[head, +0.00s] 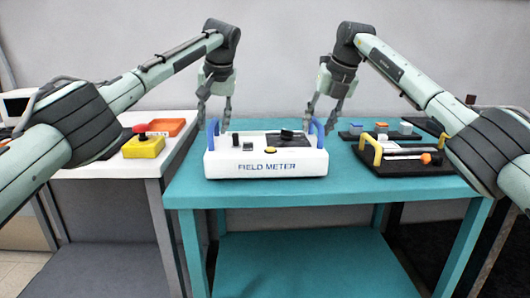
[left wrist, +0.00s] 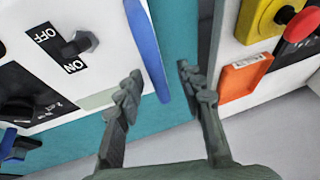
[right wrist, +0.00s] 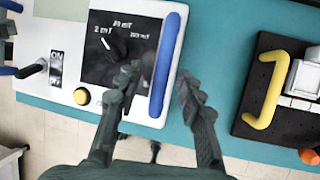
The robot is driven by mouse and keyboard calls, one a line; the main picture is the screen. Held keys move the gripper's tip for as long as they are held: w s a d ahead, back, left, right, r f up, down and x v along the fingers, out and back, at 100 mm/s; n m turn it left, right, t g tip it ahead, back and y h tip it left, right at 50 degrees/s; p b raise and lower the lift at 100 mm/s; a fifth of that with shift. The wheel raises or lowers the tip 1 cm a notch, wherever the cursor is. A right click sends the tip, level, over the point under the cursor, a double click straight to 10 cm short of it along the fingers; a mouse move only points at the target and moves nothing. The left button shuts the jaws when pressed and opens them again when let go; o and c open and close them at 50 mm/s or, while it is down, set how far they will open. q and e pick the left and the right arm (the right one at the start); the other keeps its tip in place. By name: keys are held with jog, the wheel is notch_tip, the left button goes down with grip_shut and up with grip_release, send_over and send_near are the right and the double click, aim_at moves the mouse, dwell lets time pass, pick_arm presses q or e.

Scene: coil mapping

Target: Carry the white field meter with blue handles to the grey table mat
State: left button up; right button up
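The white field meter (head: 266,163) with two blue handles stands upright on the teal table (head: 420,198), near its left end. My left gripper (head: 214,120) is open at the left blue handle (left wrist: 149,48), which shows between its fingers in the left wrist view. My right gripper (head: 320,118) is open at the right blue handle (right wrist: 165,66), which lies between its fingers in the right wrist view. I cannot tell whether the fingers touch the handles. A dark grey flat patch (head: 108,152) on the white table, partly hidden by my left arm, may be the mat.
The white table (head: 85,172) on the left holds a yellow box with a red button (head: 143,145) and an orange tray (head: 160,127). Right of the meter lie a black board with a yellow handle (head: 372,150) and small blocks. A gap separates the two tables.

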pick_arm(q)
jog(key=shift+w+f, duration=0.15)
jog(key=shift+f, duration=0.15)
pick_arm(e)
jog(key=shift+w+f, duration=0.1)
jog(key=shift+f, duration=0.2)
pick_arm(q)
jog(key=shift+c, duration=0.5)
pick_arm(e)
jog(key=shift+c, duration=0.5)
pick_arm(q)
grip_shut()
pick_arm(e)
grip_shut()
pick_arm(q)
jog(key=shift+r, duration=0.2)
pick_arm(e)
jog(key=shift+r, duration=0.25)
